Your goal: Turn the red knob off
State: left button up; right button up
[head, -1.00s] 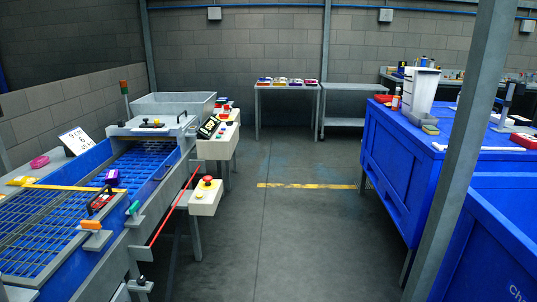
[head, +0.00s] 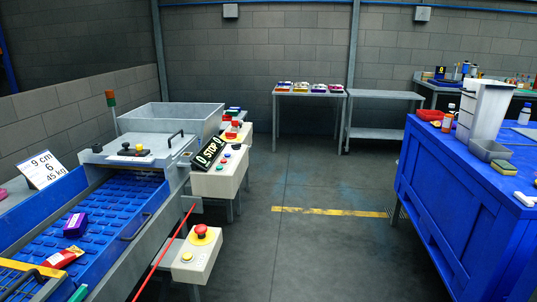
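A red mushroom-shaped knob (head: 201,231) on a yellow base sits on top of the nearest white control box (head: 194,263), right of the conveyor. A yellow button (head: 187,256) is in front of it. Farther back, a second white control box (head: 219,183) carries small buttons and a tilted black sign (head: 208,153) reading "STOP". Other red parts (head: 233,127) show on a box behind that. I cannot tell which red part is the task's knob, or its setting. Neither of my grippers is in view.
The blue conveyor (head: 108,210) runs along the left, with a purple pack (head: 75,225) and a red-and-white pack (head: 64,258) on it. A red rod (head: 166,251) runs along its side. A blue bench (head: 450,200) stands right. The floor (head: 310,260) between is clear.

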aim_at(229, 135)
jog(key=i+u, duration=0.35)
jog(key=i, duration=0.9)
jog(key=i+l+u, duration=0.1)
jog(key=i+l, duration=0.75)
jog(key=i+l+u, duration=0.1)
jog(key=i+l, duration=0.7)
jog(key=l, duration=0.05)
